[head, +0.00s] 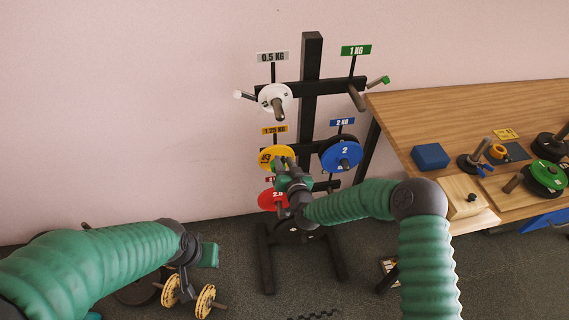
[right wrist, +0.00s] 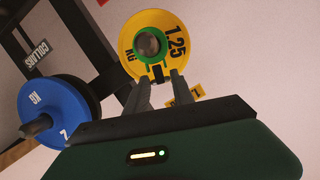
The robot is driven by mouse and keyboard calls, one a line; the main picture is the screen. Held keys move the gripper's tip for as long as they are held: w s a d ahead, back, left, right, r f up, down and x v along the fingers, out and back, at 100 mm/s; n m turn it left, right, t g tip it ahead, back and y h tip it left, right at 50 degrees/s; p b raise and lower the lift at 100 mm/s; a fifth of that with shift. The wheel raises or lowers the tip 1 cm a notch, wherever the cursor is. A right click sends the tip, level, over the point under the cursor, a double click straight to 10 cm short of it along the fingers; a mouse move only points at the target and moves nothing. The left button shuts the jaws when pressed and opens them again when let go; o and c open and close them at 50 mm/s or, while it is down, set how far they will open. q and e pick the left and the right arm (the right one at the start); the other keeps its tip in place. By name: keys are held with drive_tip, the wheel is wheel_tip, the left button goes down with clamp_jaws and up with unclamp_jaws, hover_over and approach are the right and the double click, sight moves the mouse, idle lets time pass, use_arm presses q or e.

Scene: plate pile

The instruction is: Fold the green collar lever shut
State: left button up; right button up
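A green collar (right wrist: 151,60) sits around the peg in front of the yellow 1.25 kg plate (right wrist: 173,60). A short dark piece, apparently its lever (right wrist: 158,73), sticks out from the collar toward my right gripper. My right gripper (right wrist: 160,86) has its two fingers apart, one on each side of that piece; I cannot tell whether they touch it. In the head view my right gripper (head: 281,166) is in front of the yellow plate (head: 266,157) and hides most of the collar. My left gripper (head: 187,270) hangs low at the left, its fingers unclear.
The rack's black post (head: 311,60) also carries a white plate (head: 268,94), a blue plate (head: 332,154) and a red plate (head: 266,199). A wooden table (head: 440,105) with plates and tools stands at right.

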drive_tip(key=shift+d, duration=0.1)
drive_tip(key=shift+c, duration=1.3)
use_arm(q)
drive_tip(key=shift+d, duration=0.3)
use_arm(e)
drive_tip(key=shift+d, duration=0.15)
drive_tip(key=shift+c, duration=0.2)
use_arm(q)
drive_tip(key=shift+a+f, duration=0.1)
use_arm(e)
drive_tip(key=shift+w+f, duration=0.1)
use_arm(q)
drive_tip(key=shift+s, duration=0.1)
use_arm(e)
drive_tip(key=shift+w, duration=0.1)
use_arm(q)
drive_tip(key=shift+f+b, duration=0.65)
drive_tip(key=shift+b, duration=0.15)
use_arm(e)
drive_tip(key=shift+w+a+f, duration=0.2)
drive_tip(key=shift+w+a, duration=0.1)
drive_tip(key=shift+w, duration=0.2)
use_arm(q)
drive_tip(key=shift+f+b, duration=0.65)
drive_tip(key=shift+b, duration=0.05)
use_arm(e)
drive_tip(key=shift+w+a+f, duration=0.15)
drive_tip(key=shift+a+f, duration=0.1)
drive_tip(key=shift+f, duration=0.3)
drive_tip(key=shift+c, duration=0.3)
